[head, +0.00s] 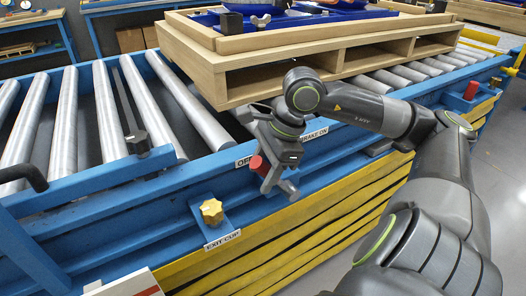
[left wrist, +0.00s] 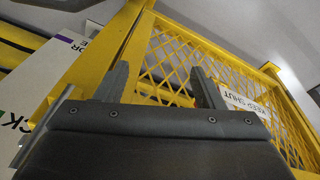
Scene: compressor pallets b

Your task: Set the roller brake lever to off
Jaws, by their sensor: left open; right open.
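The roller brake lever shows as a red knob (head: 257,163) at the conveyor's blue side rail, close to the "OFF" end of its label. The "BRAKE ON" label (head: 314,136) is to the right. My right gripper (head: 274,183) is open and points down at the lever, its fingers close around or beside the red knob. I cannot tell whether they touch it. The gripper hides the lever's shaft and pivot. My left gripper (left wrist: 160,72) is open and empty in the left wrist view, away from the lever.
A wooden pallet (head: 320,58) with a blue tray sits on the rollers above the lever. A yellow mesh gate (left wrist: 185,60) with a "KEEP SHUT" sign (left wrist: 243,105) lies in front of my left gripper.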

